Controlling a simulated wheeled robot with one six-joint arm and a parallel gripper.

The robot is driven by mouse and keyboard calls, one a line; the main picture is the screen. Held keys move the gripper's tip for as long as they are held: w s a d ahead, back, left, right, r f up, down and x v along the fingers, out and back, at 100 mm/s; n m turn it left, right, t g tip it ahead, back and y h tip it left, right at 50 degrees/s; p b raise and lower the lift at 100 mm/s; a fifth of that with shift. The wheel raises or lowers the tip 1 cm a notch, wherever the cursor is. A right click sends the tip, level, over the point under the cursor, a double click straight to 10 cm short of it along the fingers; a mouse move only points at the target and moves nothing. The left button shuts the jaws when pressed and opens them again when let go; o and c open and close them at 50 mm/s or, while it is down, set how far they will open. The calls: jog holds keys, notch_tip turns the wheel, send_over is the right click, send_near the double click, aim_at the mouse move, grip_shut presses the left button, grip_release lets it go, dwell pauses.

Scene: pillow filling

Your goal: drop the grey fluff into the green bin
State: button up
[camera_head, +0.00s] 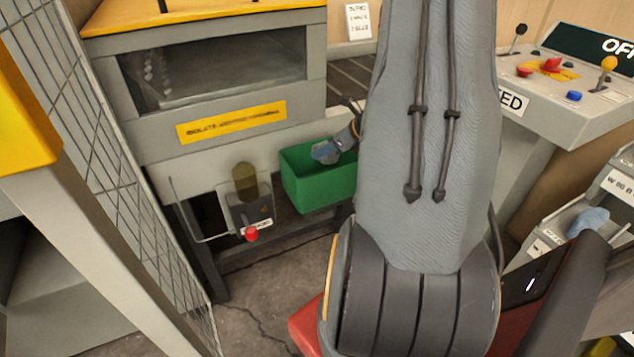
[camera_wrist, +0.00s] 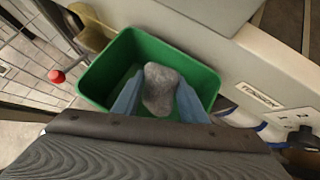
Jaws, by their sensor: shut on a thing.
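The green bin (camera_head: 312,186) stands against the grey machine, left of my arm in the head view. It also shows in the wrist view (camera_wrist: 100,77), where I look down into it. My gripper (camera_wrist: 158,98) has blue fingers shut on the grey fluff (camera_wrist: 161,88), one finger on each side. The fluff is a rounded grey lump over the bin's opening in the wrist view. In the head view my gripper (camera_head: 330,152) is at the bin's opening, with the fluff (camera_head: 324,153) small and partly hidden. I cannot tell how deep it is relative to the rim.
The grey machine (camera_head: 215,165) with a yellow label is behind the bin. A box with a red knob (camera_head: 251,233) is on its front, left of the bin. A mesh fence (camera_head: 95,130) is at the left. A control console (camera_head: 560,100) is at the right.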

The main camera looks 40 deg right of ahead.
jog(key=o, duration=1.1)
jog(key=v, duration=0.7)
jog(key=shift+s+r, duration=0.3)
